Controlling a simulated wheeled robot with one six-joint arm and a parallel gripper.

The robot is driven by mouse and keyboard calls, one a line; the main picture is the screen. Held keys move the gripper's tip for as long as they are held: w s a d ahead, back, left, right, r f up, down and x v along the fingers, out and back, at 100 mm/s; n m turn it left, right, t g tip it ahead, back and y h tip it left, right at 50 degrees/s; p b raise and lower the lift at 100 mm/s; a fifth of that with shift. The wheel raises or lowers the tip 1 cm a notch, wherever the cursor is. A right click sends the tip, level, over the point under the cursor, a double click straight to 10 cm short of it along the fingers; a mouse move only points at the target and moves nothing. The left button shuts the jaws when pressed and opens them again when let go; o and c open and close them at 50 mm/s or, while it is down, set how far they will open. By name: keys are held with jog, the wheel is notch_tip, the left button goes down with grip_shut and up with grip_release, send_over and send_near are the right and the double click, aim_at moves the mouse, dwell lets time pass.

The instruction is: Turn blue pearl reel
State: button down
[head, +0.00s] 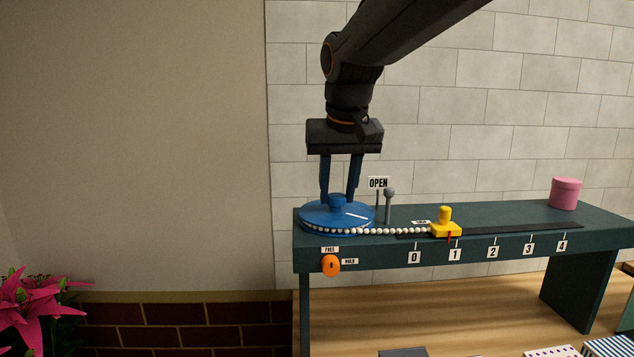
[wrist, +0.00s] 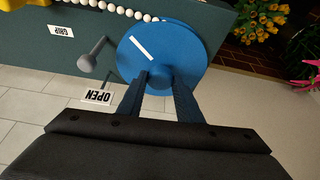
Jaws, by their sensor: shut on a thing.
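The blue pearl reel (head: 318,212) is a flat disc at the left end of the dark green bench, with a white line on its top and a raised centre knob (head: 337,201). My gripper (head: 340,197) points down over it, shut on the knob. The wrist view also shows the reel (wrist: 190,40) with my gripper (wrist: 160,82) at its knob. A white pearl strand (head: 385,231) runs from the reel's front edge to a yellow slider (head: 445,230). The slider's red pointer stands near mark 1 on the scale.
A grey lever (head: 389,203) stands behind the reel beside an OPEN sign (head: 378,183). A pink canister (head: 565,193) stands at the bench's right end. Pink flowers (head: 28,305) are at lower left.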

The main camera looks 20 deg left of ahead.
jog(key=shift+s+a+m+h+p, duration=0.15)
jog(key=shift+m+h+p, duration=0.3)
jog(key=shift+m, duration=0.45)
jog(key=m+h+p, duration=0.1)
jog(key=m, duration=0.1)
jog(key=shift+a+m+t, duration=0.1)
jog(key=shift+m+t, duration=0.2)
jog(key=shift+m, duration=0.1)
jog(key=shift+a+m+h+p, duration=0.15)
jog(key=shift+m+h+p, duration=0.65)
jog(key=shift+m, duration=1.7)
jog(key=c, duration=1.3)
grip_release()
jog(key=shift+o, duration=0.2)
jog(key=b+v, duration=0.2)
jog(key=v, duration=0.5)
jog(key=shift+a+r+b, duration=0.15)
jog(key=shift+r+b, duration=0.15)
jog(key=shift+r, duration=0.1)
